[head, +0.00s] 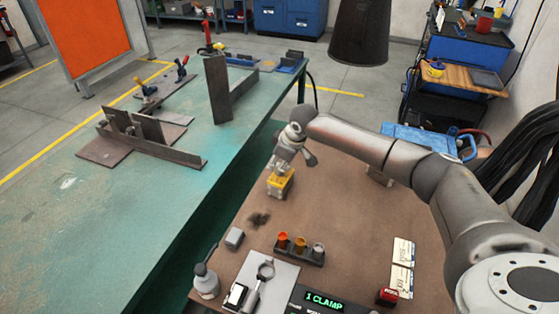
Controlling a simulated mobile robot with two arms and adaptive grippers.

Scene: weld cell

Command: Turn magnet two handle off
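A small yellow block (281,183) with a grey upper part sits on the brown table, below my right gripper. I cannot tell for sure whether it is a magnet, or which number it bears. My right gripper (294,161) points down just above it, with its fingers spread apart. It holds nothing that I can see, and I cannot tell whether a finger touches the block. The block's handle is too small and partly hidden to make out. My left gripper is out of view.
A green welding table (130,225) with steel plates (150,140) and an upright steel piece (230,92) lies left.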

